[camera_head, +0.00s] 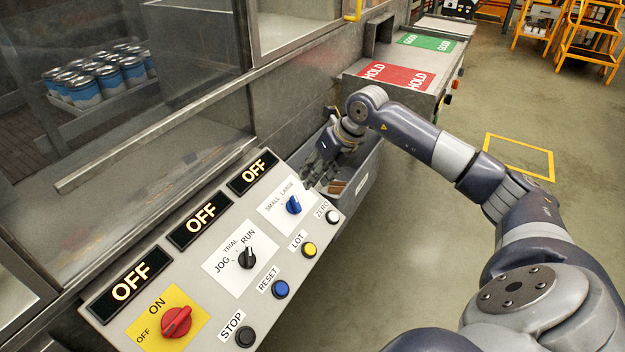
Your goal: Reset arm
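My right arm (400,128) reaches from the lower right across the picture, bent at the elbow and wrist. My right gripper (312,180) points down over a grey bin (359,187), just behind the top right corner of the control panel. The fingers are small and dark against the bin, so I cannot tell how far apart they are, and I see nothing clearly held. A small brown piece (337,187) shows in the bin beside the fingers. My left gripper is not in view.
The control panel (212,285) has a red switch (176,322), black and blue knobs, several buttons and three lit OFF displays. Beyond the bin are red HOLD (397,77) and green GOOD (427,41) areas. Cans (83,91) stand behind glass. The floor at right is open.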

